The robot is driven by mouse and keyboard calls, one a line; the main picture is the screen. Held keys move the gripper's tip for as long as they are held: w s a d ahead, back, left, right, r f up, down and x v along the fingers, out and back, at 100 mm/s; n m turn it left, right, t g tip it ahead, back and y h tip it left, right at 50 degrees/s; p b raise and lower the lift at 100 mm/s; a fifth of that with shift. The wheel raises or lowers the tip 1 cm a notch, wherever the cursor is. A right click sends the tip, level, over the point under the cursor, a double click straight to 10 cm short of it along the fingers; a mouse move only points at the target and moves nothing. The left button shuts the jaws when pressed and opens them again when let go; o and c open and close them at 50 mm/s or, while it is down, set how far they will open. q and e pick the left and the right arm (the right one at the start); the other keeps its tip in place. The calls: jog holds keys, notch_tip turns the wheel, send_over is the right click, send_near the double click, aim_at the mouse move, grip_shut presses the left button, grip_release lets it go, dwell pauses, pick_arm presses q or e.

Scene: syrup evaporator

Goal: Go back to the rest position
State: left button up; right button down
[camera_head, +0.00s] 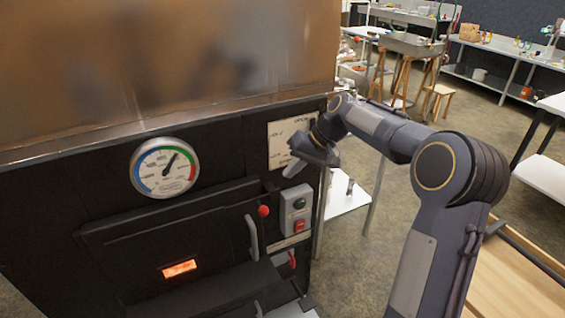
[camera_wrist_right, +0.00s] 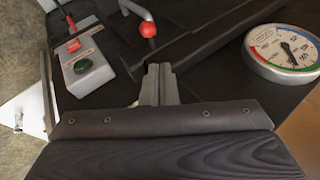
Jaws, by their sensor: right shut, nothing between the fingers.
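My right arm comes in from the right in the head view and reaches to the front of the black evaporator (camera_head: 60,215). My right gripper (camera_head: 293,168) is near the white label plate (camera_head: 285,137) on that front, above the switch box (camera_head: 296,211). In the right wrist view the gripper (camera_wrist_right: 158,78) is shut and empty, with its fingertips close below the red lever knob (camera_wrist_right: 148,29) in the picture. Whether it touches the front cannot be told. My left gripper is in neither view.
A round gauge (camera_head: 164,167) sits on the front, left of a lever with a red knob (camera_head: 263,211). The switch box has a green and a red button. A white table (camera_head: 345,193) stands right of the evaporator. Wooden stools (camera_head: 437,98) and benches stand behind, with bare floor between.

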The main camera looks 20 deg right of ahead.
jog(key=s+a+r+h, duration=0.1)
jog(key=s+a+r, duration=0.1)
jog(key=s, duration=0.6)
jog(key=s+a+r, duration=0.2)
jog(key=s, duration=0.5)
jog(key=s+a+f+t, duration=0.1)
jog(key=s+a+f, duration=0.1)
jog(key=s, duration=0.6)
jog(key=s+a+f+t+h, duration=0.1)
jog(key=s+a+f, duration=0.2)
jog(key=s, duration=0.6)
notch_tip(320, 180, down, 2)
jog(key=shift+f, duration=0.1)
jog(key=shift+s, duration=0.1)
